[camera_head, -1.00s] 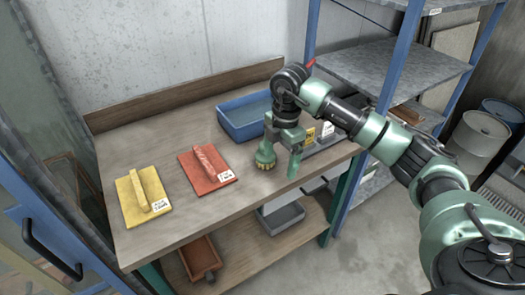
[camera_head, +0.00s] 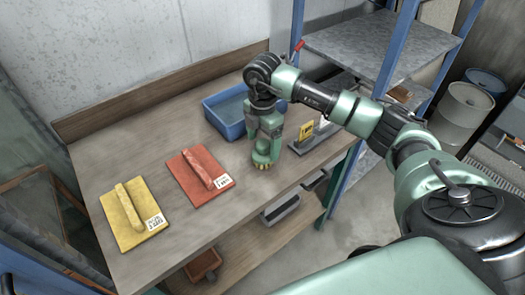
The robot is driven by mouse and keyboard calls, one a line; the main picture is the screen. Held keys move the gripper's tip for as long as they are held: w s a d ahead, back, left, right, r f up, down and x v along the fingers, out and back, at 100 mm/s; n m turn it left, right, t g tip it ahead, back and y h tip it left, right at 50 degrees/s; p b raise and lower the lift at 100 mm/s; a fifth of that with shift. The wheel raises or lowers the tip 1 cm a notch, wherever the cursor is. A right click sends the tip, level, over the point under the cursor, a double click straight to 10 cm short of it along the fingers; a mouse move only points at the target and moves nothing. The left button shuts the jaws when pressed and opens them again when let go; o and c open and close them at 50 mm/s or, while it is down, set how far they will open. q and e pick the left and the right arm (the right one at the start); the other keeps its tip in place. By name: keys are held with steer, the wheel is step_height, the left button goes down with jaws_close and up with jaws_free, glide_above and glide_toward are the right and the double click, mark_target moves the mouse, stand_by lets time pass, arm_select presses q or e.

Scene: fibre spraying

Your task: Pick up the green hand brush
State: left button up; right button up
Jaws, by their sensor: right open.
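The green hand brush (camera_head: 262,159) stands on the workbench with its yellowish bristles down, just in front of the blue tray. My right gripper (camera_head: 264,143) points down directly over the brush, with its fingers at the brush's upper part. The gripper is open. It hides the top of the brush, and I cannot tell whether the fingers touch it. My left gripper is not in view.
A red float (camera_head: 194,181) and a yellow float (camera_head: 122,225) lie on the workbench (camera_head: 180,130) to the left. The blue tray (camera_head: 222,119) stands behind the gripper. Yellow-labelled items (camera_head: 306,131) stand close on the right. A metal shelf (camera_head: 365,42) rises beyond them.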

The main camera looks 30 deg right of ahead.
mark_target(263, 151)
step_height(263, 151, down, 4)
steer(key=shift+r+p, duration=0.2)
steer(key=shift+p, duration=0.25)
steer(key=shift+f, duration=0.15)
steer(key=c, duration=1.5)
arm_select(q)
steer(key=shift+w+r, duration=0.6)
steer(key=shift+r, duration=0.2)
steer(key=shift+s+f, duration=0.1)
arm_select(e)
steer(key=shift+r, duration=0.2)
